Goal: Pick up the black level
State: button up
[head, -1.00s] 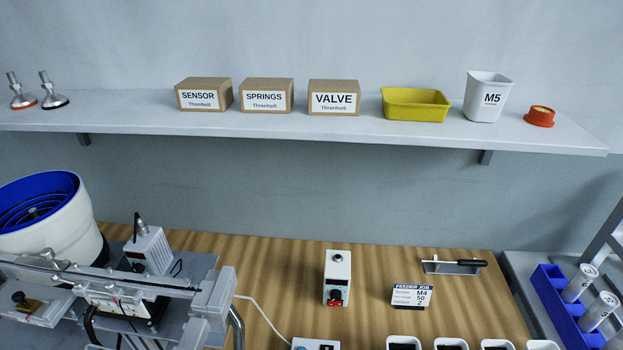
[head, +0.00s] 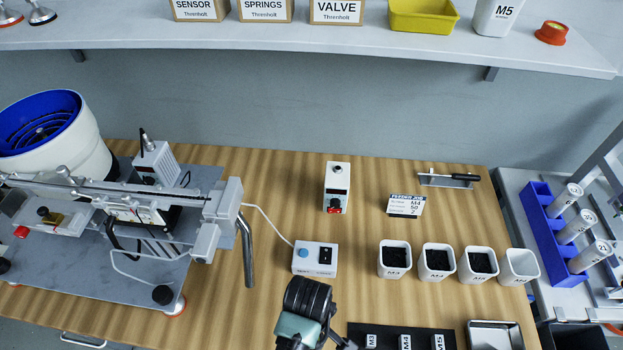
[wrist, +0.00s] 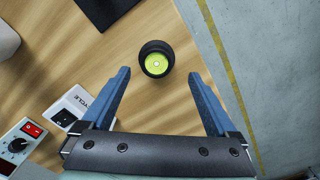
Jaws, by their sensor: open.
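The black level (wrist: 156,60) is a small round black body with a yellow-green bubble face on top. In the wrist view it stands on the wooden table, near the table's edge. My gripper (wrist: 160,74) is open, its two blue fingers spread on either side of the level in that view. The level shows between and slightly beyond the fingertips, with gaps on both sides; I cannot tell how far below them it is. In the head view I cannot make out the level, and my arm shows at the bottom middle.
A white box with a blue button (head: 315,259) and a box with a red switch (head: 337,187) stand on the table. Several white bins (head: 394,259) and a black labelled mat (head: 385,334) lie to the right. The feeder machine (head: 100,235) fills the left.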

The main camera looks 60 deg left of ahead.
jog(key=f, duration=0.4)
jog(key=shift+w+f, duration=0.1)
jog(key=shift+w, duration=0.15)
grip_shut()
notch_tip(320, 180, up, 10)
jog(key=w+d+r+m, duration=0.2)
jog(key=w+d+m, duration=0.4)
jog(key=d+m, duration=0.3)
jog(key=w+d+r+m, duration=0.2)
jog(key=w+d+m, duration=0.4)
jog(key=d+m, duration=0.3)
jog(key=shift+w+m, duration=0.2)
jog(key=shift+m, duration=0.9)
